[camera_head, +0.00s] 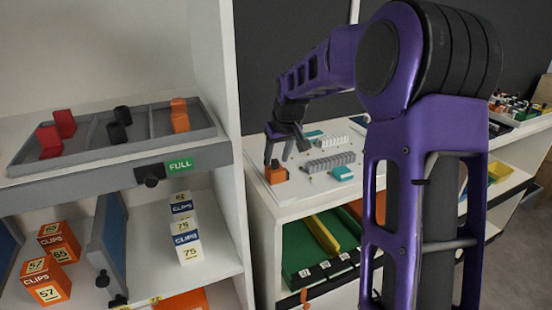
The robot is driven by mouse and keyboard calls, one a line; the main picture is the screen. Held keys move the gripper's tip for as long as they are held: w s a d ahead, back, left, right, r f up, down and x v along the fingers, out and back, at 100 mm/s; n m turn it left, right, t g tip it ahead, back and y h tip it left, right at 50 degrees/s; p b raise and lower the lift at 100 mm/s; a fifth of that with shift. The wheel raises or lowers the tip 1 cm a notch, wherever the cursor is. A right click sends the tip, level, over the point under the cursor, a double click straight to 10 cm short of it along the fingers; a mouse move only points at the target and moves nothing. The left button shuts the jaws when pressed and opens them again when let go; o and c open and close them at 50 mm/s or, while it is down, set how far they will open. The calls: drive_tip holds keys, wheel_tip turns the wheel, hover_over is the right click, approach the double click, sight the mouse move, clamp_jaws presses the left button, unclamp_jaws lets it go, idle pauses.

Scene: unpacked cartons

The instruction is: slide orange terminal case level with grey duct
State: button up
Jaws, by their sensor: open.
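The orange terminal case (276,173) stands on the white board at the left end of the right-hand bench. My gripper (279,152) is above it, fingers pointing down, and one finger comes close to the case. The fingers look spread; whether either touches the case I cannot tell. A grey slotted duct (330,162) lies on the board to the right of the case, with a gap between them. A white slotted strip (319,142) lies behind it.
Teal blocks (342,173) sit on the board beside the duct. A white upright panel (222,130) stands close on the left. Beyond it, a grey tray (100,150) holds red, black and orange pieces. Green and yellow bins (308,245) are below the bench. My purple arm hides the bench's middle.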

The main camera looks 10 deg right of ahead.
drive_tip(key=p+v, duration=0.2)
drive_tip(key=v, duration=1.4)
